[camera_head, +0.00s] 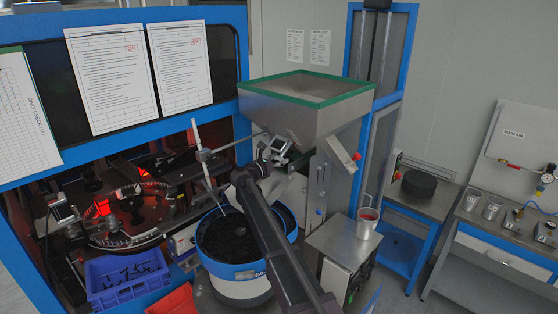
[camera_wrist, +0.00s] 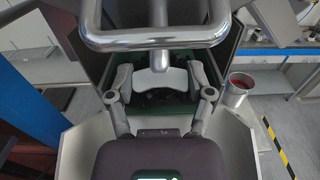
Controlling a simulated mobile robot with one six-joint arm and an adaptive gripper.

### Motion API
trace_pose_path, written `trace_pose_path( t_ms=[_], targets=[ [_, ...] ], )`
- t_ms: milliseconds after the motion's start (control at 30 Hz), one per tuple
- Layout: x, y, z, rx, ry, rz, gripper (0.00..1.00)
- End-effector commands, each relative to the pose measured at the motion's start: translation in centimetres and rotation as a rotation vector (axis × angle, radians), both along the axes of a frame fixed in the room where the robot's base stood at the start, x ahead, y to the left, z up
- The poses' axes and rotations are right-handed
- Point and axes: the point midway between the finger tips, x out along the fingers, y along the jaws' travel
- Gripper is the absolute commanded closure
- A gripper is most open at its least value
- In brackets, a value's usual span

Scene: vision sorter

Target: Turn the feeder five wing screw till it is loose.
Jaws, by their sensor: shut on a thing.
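In the wrist view my gripper (camera_wrist: 161,80) has its two fingers on either side of a pale grey, wing-shaped piece (camera_wrist: 160,83), which I take for the wing screw. The fingers touch its two ends; no label on it can be read. A thick shiny metal bar (camera_wrist: 150,38) crosses in front, just above the fingertips. In the head view my gripper (camera_head: 277,151) is just below the steel hopper (camera_head: 310,122) with the green rim, over the feeder bowl's right side. The wing screw cannot be made out there.
The blue-rimmed feeder bowl (camera_head: 222,263) holds dark parts under my arm. A blue crate (camera_head: 128,291) and a red bin (camera_head: 172,302) stand at its left. A metal cup with red contents (camera_head: 367,224) sits on the box at right. The floor beyond is clear.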

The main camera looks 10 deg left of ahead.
Motion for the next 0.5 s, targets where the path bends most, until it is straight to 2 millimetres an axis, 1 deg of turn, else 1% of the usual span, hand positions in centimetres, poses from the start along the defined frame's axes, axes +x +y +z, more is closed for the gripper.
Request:
trace_pose_path(
  t_ms=[267, 500],
  targets=[
    [0.05, 0.0, 0.02, -0.009, 0.006, -0.01, 0.8],
    [0.16, 0.16, -0.02, -0.061, 0.045, -0.059, 0.8]
  ],
)
